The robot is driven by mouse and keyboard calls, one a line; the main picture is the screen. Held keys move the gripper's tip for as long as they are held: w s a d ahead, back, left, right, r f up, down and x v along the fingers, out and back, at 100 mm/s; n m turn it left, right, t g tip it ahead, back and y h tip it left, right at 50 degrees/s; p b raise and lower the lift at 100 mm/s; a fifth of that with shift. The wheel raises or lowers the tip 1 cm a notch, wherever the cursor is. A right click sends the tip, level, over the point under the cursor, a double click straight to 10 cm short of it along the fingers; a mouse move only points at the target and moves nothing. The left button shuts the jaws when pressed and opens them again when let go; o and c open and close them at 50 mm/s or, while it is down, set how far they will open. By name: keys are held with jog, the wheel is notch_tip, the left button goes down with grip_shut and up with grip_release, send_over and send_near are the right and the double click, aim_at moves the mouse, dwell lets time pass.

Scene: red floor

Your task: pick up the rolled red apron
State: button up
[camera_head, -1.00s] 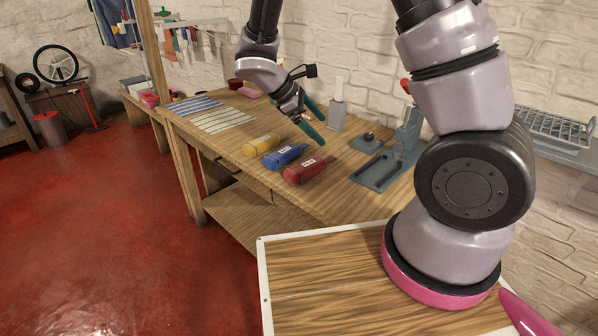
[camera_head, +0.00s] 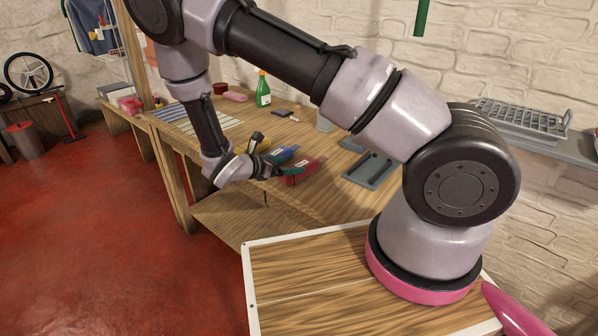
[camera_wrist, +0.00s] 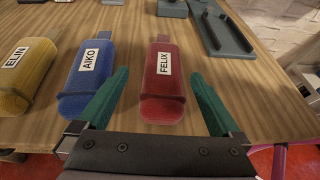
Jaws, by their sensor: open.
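The rolled red apron (camera_wrist: 163,95), with a white label reading FELIX, lies on the wooden workbench. In the head view the red apron (camera_head: 302,170) shows partly behind my gripper (camera_head: 291,172). In the wrist view my gripper (camera_wrist: 157,103) is open, with green fingers on either side of the near end of the red roll, apart from it. Nothing is held. The blue roll labelled AIKO (camera_wrist: 89,75) lies just left of the red one, near the left finger. The yellow roll labelled ELIN (camera_wrist: 27,72) is farther left.
The workbench (camera_head: 318,197) has a grey tray (camera_head: 369,170) right of the rolls. A green spray bottle (camera_head: 263,90) and a pink item (camera_head: 234,96) stand farther back. Striped cloths (camera_head: 186,112) lie at the left. The bench's front edge is close to my gripper.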

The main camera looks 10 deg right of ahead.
aim_at(299, 165)
jog(key=x, duration=0.5)
jog(key=shift+s+d+f, duration=0.15)
jog(key=shift+d+f, duration=0.1)
jog(key=shift+d, duration=0.1)
jog(key=c, duration=1.4)
